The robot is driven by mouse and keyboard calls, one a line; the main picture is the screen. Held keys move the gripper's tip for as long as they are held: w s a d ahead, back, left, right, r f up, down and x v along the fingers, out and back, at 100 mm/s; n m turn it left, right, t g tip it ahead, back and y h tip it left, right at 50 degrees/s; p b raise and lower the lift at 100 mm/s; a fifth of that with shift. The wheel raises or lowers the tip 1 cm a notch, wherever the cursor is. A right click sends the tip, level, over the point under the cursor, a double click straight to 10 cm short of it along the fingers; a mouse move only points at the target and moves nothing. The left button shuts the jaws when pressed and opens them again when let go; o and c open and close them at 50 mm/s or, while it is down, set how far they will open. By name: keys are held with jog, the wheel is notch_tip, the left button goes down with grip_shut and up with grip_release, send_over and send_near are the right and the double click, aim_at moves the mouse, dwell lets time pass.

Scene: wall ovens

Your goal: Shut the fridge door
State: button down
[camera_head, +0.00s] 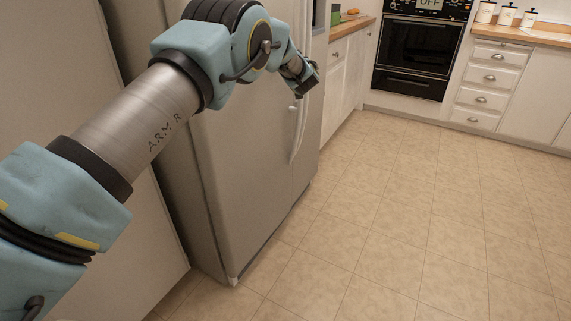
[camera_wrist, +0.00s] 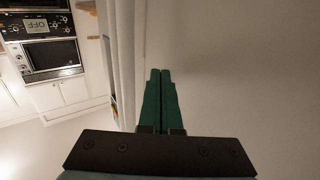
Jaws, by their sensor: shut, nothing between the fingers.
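The fridge (camera_head: 160,120) stands at the left of the head view, with its large grey door (camera_head: 245,190) facing the floor area. A long pale handle (camera_head: 295,145) runs down the door's right side. How far the door stands open cannot be told. My gripper (camera_head: 303,88) is by the upper part of this handle, partly hidden behind my wrist. In the wrist view my gripper (camera_wrist: 160,72) has its green fingers together and empty, before a plain pale surface. Whether the fingers touch that surface is unclear.
A black wall oven (camera_head: 415,45) is at the back, with white drawers (camera_head: 485,82) to its right. A wooden counter (camera_head: 350,27) lies beyond the fridge. A pale panel (camera_head: 60,70) stands left of the fridge. The tiled floor (camera_head: 400,220) is clear.

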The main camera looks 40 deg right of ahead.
jog(key=w, duration=0.3)
jog(key=shift+a+r, duration=0.1)
jog(key=shift+a, duration=0.2)
